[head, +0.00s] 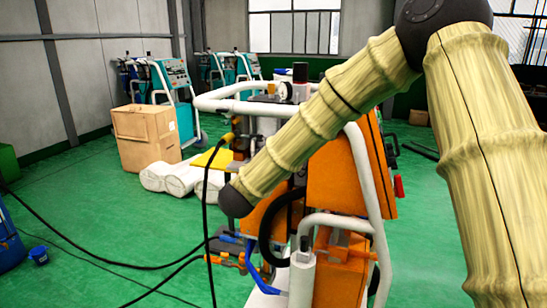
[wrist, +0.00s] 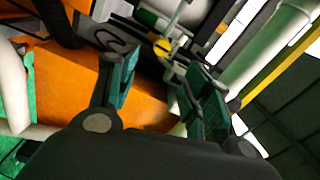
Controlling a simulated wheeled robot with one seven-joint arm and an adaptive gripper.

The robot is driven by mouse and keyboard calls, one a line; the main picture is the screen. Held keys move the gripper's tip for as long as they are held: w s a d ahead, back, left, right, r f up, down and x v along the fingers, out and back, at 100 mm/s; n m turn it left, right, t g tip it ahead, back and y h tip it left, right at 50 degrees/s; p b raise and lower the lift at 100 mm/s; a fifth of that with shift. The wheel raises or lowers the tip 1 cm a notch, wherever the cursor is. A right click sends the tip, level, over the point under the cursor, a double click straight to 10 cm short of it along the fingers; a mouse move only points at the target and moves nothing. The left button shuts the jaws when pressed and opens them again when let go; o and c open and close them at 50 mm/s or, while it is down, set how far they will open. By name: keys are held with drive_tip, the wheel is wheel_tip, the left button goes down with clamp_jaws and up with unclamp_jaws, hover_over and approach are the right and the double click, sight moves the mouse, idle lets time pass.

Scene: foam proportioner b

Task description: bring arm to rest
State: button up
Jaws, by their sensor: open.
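My gripper (wrist: 163,75) shows in the wrist view with its two teal-padded fingers apart and nothing between them. It is close to the foam proportioner, whose orange panel (wrist: 60,80) lies behind the fingers. In the head view the foam proportioner (head: 345,180) stands in the middle, with orange panels and a white tube frame. My arm, in a pale ribbed sleeve, reaches down across the front of the machine from the upper right. My gripper cannot be made out in the head view.
Black hoses (head: 130,267) run over the green floor at the left. A blue drum (head: 8,240) is at the left edge. The left floor is mostly open.

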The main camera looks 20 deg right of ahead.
drive_tip(key=shift+s+a, duration=0.2)
drive_tip(key=shift+s, duration=0.05)
drive_tip(key=s+a+f+n+g+y, duration=0.15)
drive_tip(key=f+n, duration=0.25)
drive_tip(key=f, duration=0.6)
drive_tip(key=s+f+n+t+y, duration=0.1)
drive_tip(key=s+f+n+y, duration=0.15)
drive_tip(key=f, duration=0.75)
drive_tip(key=s+f+n+g+y, duration=0.2)
drive_tip(key=s+f+n, duration=0.3)
drive_tip(key=f, duration=0.5)
drive_tip(key=s+f+n+g+y, duration=0.2)
drive_tip(key=s+f+g, duration=0.1)
drive_tip(key=s+f, duration=0.55)
drive_tip(key=s+d+f+n+g, duration=0.1)
drive_tip(key=s+f+n+g, duration=0.1)
drive_tip(key=s+f, duration=0.4)
drive_tip(key=s+d+f+n+g+y, duration=0.1)
drive_tip(key=s+f+n+g, duration=0.2)
drive_tip(key=s, duration=1.4)
drive_tip(key=s+d+f+n+g+y, duration=0.1)
drive_tip(key=s+f+n+g, duration=0.2)
drive_tip(key=s+f, duration=0.6)
drive_tip(key=s+g, duration=0.1)
drive_tip(key=s, duration=0.2)
drive_tip(key=shift+s+d+f, duration=0.15)
drive_tip(key=shift+d+f, duration=0.15)
drive_tip(key=shift+d, duration=0.1)
drive_tip(key=shift+n+g, duration=0.25)
